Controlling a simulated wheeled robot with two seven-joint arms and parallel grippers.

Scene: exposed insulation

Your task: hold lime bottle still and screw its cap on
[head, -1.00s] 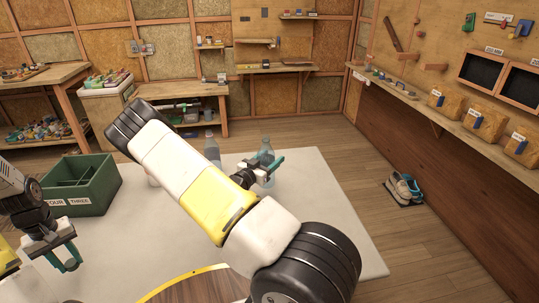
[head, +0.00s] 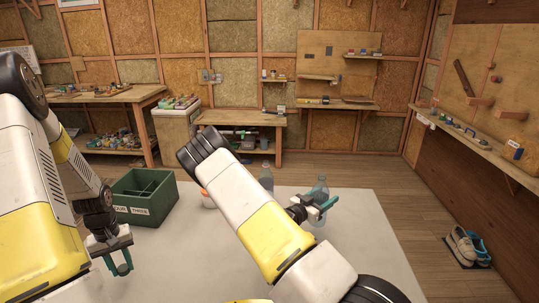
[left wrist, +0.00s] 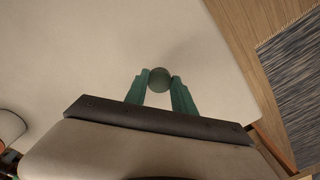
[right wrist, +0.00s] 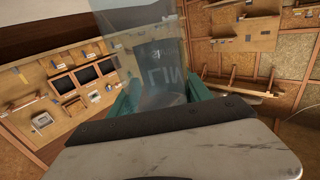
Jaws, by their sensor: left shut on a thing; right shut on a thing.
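The clear, bluish lime bottle (head: 321,188) is near the table's far right part in the head view, roughly upright. My right gripper (head: 320,207) is shut around its body. My left gripper (head: 118,262) is at the left, well apart from the bottle. In the left wrist view its fingers (left wrist: 159,84) are shut on a small round dark green cap (left wrist: 159,78).
A pale table (head: 215,255) lies under both grippers. A green divided box (head: 158,208) stands at its left. Another clear bottle (head: 267,177) and a white thing with an orange top (head: 207,199) stand behind my right arm. The table's front middle is largely clear.

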